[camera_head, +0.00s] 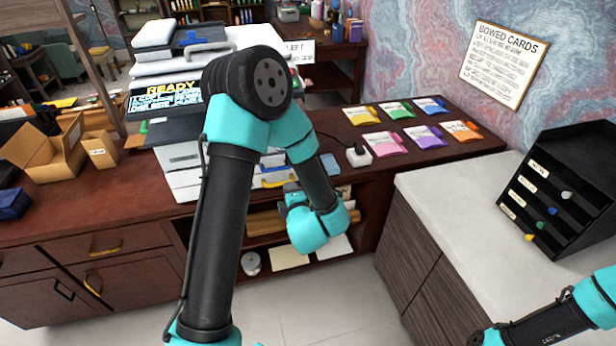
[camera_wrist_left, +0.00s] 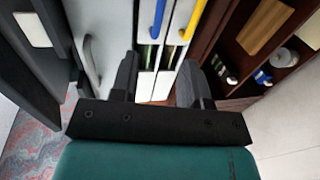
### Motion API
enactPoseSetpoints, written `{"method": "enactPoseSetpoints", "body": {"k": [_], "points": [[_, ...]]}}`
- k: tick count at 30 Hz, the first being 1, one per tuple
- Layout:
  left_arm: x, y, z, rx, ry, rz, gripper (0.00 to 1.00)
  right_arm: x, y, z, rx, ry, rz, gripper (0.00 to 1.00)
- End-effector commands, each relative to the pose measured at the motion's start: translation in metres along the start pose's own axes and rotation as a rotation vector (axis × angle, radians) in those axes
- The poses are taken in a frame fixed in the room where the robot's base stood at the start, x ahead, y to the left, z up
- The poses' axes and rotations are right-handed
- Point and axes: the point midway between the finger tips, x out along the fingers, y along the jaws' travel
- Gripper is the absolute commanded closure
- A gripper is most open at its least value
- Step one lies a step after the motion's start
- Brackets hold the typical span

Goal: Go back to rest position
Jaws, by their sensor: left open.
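My left arm spans the middle of the head view, bent at its elbow, with its wrist in front of the printer's lower part. The left gripper (camera_wrist_left: 158,82) shows in the left wrist view with its two black fingers apart and nothing between them. It points towards pale drawer fronts with a yellow handle (camera_wrist_left: 193,22) and a blue handle (camera_wrist_left: 157,18). In the head view my left fingers are hidden or too small to make out. Part of my right arm shows at the lower right, but its gripper is out of the picture.
The printer (camera_head: 183,154) with a READY screen (camera_head: 166,94) stands on the wooden counter (camera_head: 60,218). Several coloured packets (camera_head: 425,136) lie at its right. A black sorter (camera_head: 572,185) stands on the pale worktop (camera_head: 445,205). Open shelves (camera_head: 275,238) lie below the counter. Open floor (camera_head: 320,305) lies in front.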

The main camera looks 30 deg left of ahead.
Motion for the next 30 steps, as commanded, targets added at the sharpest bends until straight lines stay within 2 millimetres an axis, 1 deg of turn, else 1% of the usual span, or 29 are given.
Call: {"method": "enactPoseSetpoints", "body": {"k": [4,7,8,11,14,16,17,18,20,21,23,24,26,27,30], "points": [[0.0,-0.001,0.0,0.004,-0.003,-0.003,0.58,0.0,0.0,0.0,0.0,0.0,0.0,0.74],[0.001,-0.008,0.003,0.039,-0.027,-0.027,0.58,0.0,0.0,0.0,0.0,0.0,0.0,0.74],[0.002,-0.012,0.004,0.059,-0.041,-0.043,0.58,0.0,0.0,0.0,0.0,0.0,0.0,0.74],[0.003,-0.035,0.012,0.169,-0.12,-0.116,0.58,0.0,0.0,0.0,0.0,0.0,0.0,0.74],[0.001,-0.069,0.021,0.336,-0.249,-0.221,0.58,0.0,0.0,0.0,0.0,0.0,0.0,0.74],[-0.005,-0.097,0.028,0.477,-0.368,-0.297,0.58,0.0,0.0,0.0,0.0,0.0,0.0,0.74],[-0.008,-0.109,0.03,0.538,-0.422,-0.328,0.58,0.0,0.0,0.0,0.0,0.0,0.0,0.74],[-0.014,-0.126,0.032,0.621,-0.499,-0.368,0.58,0.0,0.0,0.0,0.0,0.0,0.0,0.74],[-0.025,-0.149,0.034,0.743,-0.619,-0.42,0.58,0.0,0.0,0.0,0.0,0.0,0.0,0.74],[-0.033,-0.165,0.034,0.823,-0.703,-0.452,0.58,0.0,0.0,0.0,0.0,0.0,0.0,0.74],[-0.047,-0.187,0.033,0.941,-0.834,-0.492,0.58,0.0,0.0,0.0,0.0,0.0,0.0,0.74],[-0.058,-0.201,0.031,1.018,-0.927,-0.514,0.58,0.0,0.0,0.0,0.0,0.0,0.0,0.74],[-0.074,-0.22,0.026,1.128,-1.069,-0.539,0.58,0.0,0.0,0.0,0.0,0.0,0.0,0.74],[-0.086,-0.232,0.022,1.197,-1.167,-0.552,0.58,0.0,0.0,0.0,0.0,0.0,0.0,0.74],[-0.113,-0.256,0.009,1.343,-1.4,-0.562,0.58,0.0,0.0,0.0,0.0,0.0,0.0,0.74]]}}
